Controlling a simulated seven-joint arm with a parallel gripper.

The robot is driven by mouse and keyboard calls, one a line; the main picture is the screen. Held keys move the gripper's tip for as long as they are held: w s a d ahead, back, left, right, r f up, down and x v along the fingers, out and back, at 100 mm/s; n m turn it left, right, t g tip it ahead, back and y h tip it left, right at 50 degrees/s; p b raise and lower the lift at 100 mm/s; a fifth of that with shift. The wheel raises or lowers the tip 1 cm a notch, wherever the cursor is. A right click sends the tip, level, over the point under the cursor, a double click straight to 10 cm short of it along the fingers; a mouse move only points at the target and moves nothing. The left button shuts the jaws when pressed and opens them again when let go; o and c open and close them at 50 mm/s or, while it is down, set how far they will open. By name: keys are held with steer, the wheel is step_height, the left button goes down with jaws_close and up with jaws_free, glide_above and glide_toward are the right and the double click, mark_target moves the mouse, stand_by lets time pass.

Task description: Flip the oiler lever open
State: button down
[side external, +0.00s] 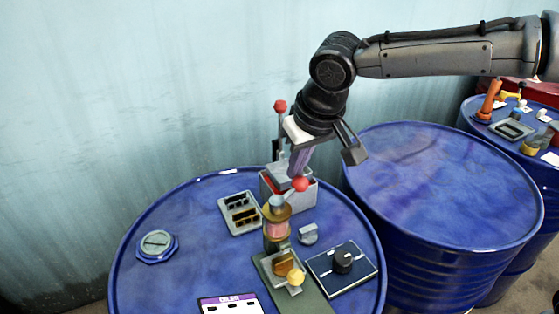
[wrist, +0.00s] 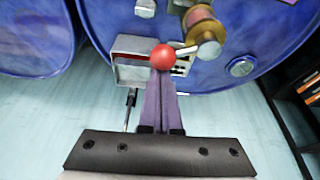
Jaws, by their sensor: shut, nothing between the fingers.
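The oiler (side external: 277,228) is a small brass-and-glass cup with pinkish contents, standing on the blue drum. It also shows in the wrist view (wrist: 202,24), at the top right of centre. Its lever ends in a red ball (side external: 300,184) and slants out from the oiler's top, up and to the right in the side view. The red ball (wrist: 162,57) also shows in the wrist view. My gripper (side external: 299,172) has its purple fingers shut and empty, pointing down with the tips right at the ball. In the wrist view the fingertips (wrist: 161,72) partly meet the ball; I cannot tell whether they touch.
A grey box (side external: 305,195) with an upright red-knobbed lever (side external: 280,107) stands behind the oiler, close to my fingers. A black dial panel (side external: 341,267), a slotted tray (side external: 240,213) and a round cap (side external: 156,245) sit on the drum. The neighbouring drum top (side external: 440,185) is clear.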

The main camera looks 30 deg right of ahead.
mark_target(308, 183)
steer(key=m, duration=0.1)
steer(key=s+m+h, duration=0.1)
steer(key=m, duration=0.1)
steer(key=s+m, duration=0.1)
steer(key=shift+s+d+m+h, duration=0.25)
steer(key=shift+d+m+h, duration=0.05)
steer(key=shift+m, duration=0.1)
steer(key=shift+s, duration=0.4)
steer(key=shift+d, duration=0.1)
steer(key=shift+w+d, duration=0.1)
steer(key=shift+w, duration=0.3)
step_height(308, 183, up, 10)
steer(key=shift+s, duration=0.2)
stand_by(0.4)
